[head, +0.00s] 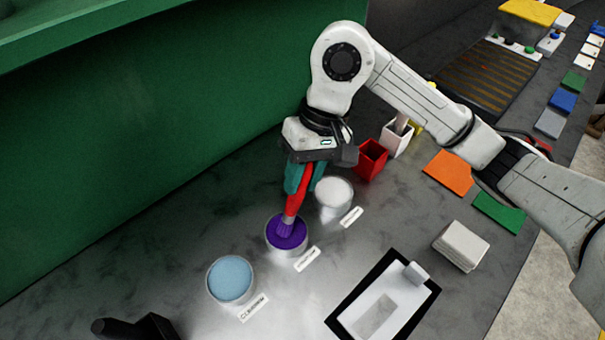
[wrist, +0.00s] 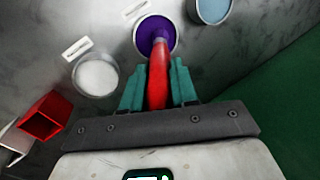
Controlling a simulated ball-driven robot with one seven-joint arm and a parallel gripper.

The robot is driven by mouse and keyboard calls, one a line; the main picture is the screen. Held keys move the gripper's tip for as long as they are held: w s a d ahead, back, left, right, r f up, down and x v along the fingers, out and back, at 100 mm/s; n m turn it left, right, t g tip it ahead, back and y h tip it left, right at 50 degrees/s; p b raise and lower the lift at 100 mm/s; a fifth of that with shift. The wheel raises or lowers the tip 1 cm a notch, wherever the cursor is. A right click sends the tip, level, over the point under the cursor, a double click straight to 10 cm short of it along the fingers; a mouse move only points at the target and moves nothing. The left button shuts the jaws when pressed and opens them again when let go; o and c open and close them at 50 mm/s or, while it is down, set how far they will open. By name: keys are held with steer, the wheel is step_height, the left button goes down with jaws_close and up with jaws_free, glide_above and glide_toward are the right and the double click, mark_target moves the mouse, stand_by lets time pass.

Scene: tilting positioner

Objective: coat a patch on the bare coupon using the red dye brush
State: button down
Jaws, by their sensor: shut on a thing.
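My gripper (head: 303,178) is shut on the red brush (head: 301,190); in the wrist view the brush handle (wrist: 158,80) stands between the teal fingers (wrist: 159,88). The brush points down, and its purple-stained bristles (head: 285,229) are in the pot of purple dye (head: 272,247). How deep they sit I cannot tell. The coupon (head: 354,318) is a white plate in a black frame at the bottom right of the head view. It has a greyish rectangular patch and a small grey block at its upper corner.
A light blue pot (head: 230,280) and a white pot (head: 334,195) stand either side of the purple one, with label cards in front. Red (head: 371,160) and white (head: 396,138) holders stand behind. A stack of white plates (head: 461,245) is at right. A green wall (head: 120,130) rises at left.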

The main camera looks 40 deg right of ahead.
steer(key=shift+f, duration=0.1)
steer(key=shift+r, duration=3.55)
